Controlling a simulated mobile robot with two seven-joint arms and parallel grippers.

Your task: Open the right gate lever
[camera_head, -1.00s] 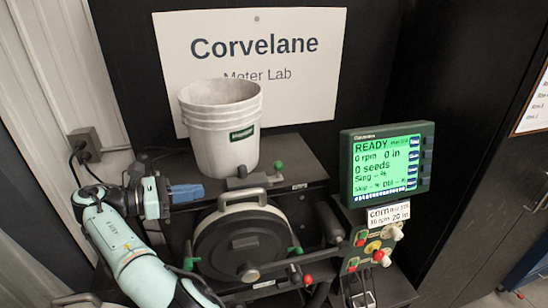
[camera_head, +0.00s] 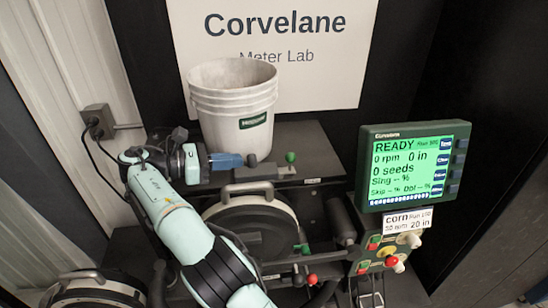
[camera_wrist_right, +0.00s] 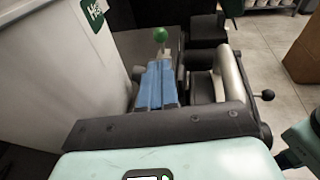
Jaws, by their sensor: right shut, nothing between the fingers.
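A small lever with a green knob (camera_head: 291,157) stands on the dark shelf to the right of the white bucket. In the right wrist view the green knob (camera_wrist_right: 160,34) shows upright just beyond the fingertips. My right gripper (camera_head: 240,160) has blue fingers, shut and empty. It points right, in front of the bucket's base, with its tips left of the green knob and apart from it. In the wrist view the blue fingers (camera_wrist_right: 157,84) are together. A dark piece (camera_head: 252,160) sits at the fingertips; I cannot tell whether they touch. My left gripper is not in view.
The white bucket (camera_head: 232,105) stands close behind my gripper. The round meter housing (camera_head: 250,232) with its grey handle (camera_head: 262,188) lies below, partly hidden by my arm. A green monitor (camera_head: 410,165) stands right, above a control panel (camera_head: 385,255).

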